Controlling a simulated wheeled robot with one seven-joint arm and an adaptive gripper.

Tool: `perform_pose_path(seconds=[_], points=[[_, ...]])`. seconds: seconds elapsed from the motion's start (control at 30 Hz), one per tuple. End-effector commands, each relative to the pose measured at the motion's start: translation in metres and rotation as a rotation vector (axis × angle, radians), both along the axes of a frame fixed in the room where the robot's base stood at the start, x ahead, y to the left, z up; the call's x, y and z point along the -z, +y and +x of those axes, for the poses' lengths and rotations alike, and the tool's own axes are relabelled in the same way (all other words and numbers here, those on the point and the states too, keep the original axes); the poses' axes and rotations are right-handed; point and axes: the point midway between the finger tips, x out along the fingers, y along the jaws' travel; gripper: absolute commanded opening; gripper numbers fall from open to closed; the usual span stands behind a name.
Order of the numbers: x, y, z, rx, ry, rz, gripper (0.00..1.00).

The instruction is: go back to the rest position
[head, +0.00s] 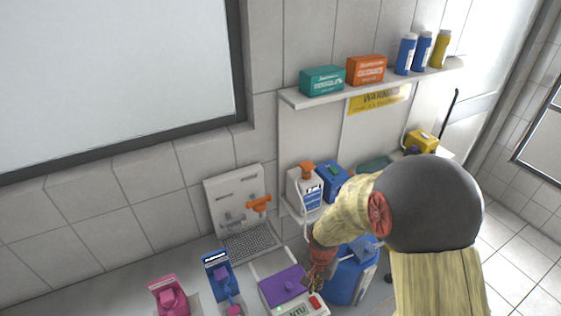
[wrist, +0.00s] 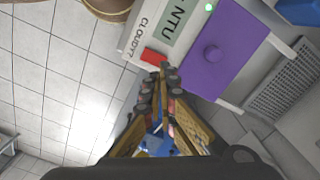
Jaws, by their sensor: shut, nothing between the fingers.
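My gripper (head: 322,275) is low in the head view, at the right edge of a white meter box (head: 313,305) marked NTU with a purple lid (head: 283,286). In the wrist view my gripper (wrist: 165,85) has its fingers together with nothing between them. Its tips appear close to the red button (wrist: 154,57) on the meter box; I cannot tell whether they touch it. A green light glows on the box. A blue drum (head: 350,280) stands behind and right of the gripper, partly hidden by my arm.
A pink holder (head: 170,297) and a blue holder (head: 218,272) stand to the left. A white panel with an orange valve (head: 259,204) and a pump bottle (head: 305,190) are behind. A wall shelf (head: 310,101) carries boxes and bottles. Tiled floor is open at right.

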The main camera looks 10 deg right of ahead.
Motion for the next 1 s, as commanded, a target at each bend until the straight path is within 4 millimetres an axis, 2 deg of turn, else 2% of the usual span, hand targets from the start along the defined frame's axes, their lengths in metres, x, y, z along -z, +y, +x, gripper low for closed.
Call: perform_pose_path(seconds=[0.2,0.33,0.4,0.67,0.8,1.0], points=[[0.000,0.000,-0.007,-0.085,0.025,0.001,0.00],[-0.002,0.000,-0.041,-0.226,0.113,0.013,0.00],[-0.020,0.000,-0.053,-0.316,0.127,0.020,0.00],[-0.073,0.000,-0.076,-0.535,0.070,0.019,0.00],[-0.101,0.000,-0.091,-0.633,-0.008,-0.003,0.00],[-0.132,0.000,-0.118,-0.725,-0.169,-0.064,0.00]])
